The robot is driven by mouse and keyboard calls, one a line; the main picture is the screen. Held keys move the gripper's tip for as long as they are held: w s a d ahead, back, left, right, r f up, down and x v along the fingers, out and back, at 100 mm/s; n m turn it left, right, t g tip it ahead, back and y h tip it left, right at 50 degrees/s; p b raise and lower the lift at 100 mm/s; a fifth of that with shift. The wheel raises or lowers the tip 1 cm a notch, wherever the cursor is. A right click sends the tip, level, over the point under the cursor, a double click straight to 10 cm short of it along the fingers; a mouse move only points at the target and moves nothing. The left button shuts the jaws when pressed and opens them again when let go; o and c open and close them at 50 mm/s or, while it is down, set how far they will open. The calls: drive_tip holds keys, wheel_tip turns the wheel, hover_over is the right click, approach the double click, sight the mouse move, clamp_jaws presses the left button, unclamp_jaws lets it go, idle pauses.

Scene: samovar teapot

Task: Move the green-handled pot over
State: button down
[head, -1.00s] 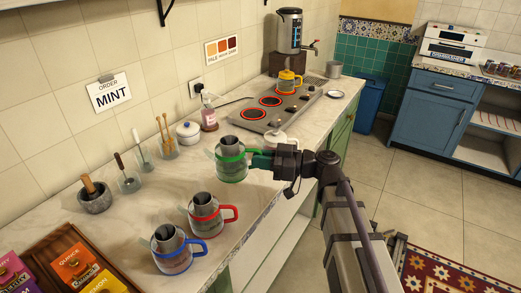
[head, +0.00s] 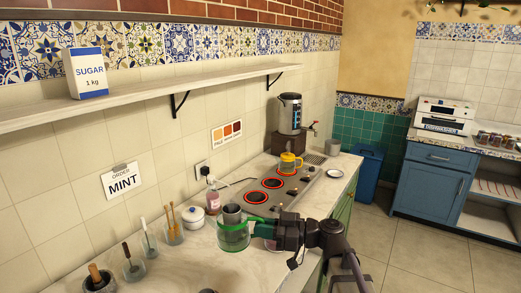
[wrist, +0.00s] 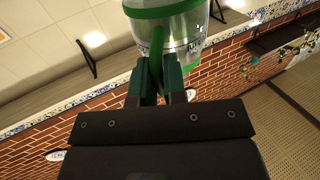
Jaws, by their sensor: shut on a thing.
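The green-handled pot (head: 233,236) is a clear glass pot with a green band and a grey metal cylinder (head: 232,213) in its top. It is upright at the front of the marble counter. My gripper (head: 260,227) reaches in from the right and is shut on its green handle. In the wrist view my gripper's green fingers (wrist: 160,78) close on the handle, with the pot (wrist: 182,32) just beyond them. I cannot tell whether the pot's base touches the counter.
Behind it is a hob (head: 262,190) with glowing red rings and a yellow-handled pot (head: 290,163). A samovar (head: 290,113) stands farther back. A white lidded jar (head: 193,217), a pink bottle (head: 212,197) and utensil cups (head: 173,228) are to the left.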

wheel_tip(320, 180, down, 20)
drive_tip(key=b, duration=2)
drive_tip(key=shift+f, duration=0.15)
drive_tip(key=shift+r+p, duration=0.3)
drive_tip(key=shift+p, duration=0.05)
drive_tip(key=shift+f, duration=0.25)
drive_tip(key=c, duration=1.2)
unclamp_jaws()
drive_tip(key=shift+r, duration=0.1)
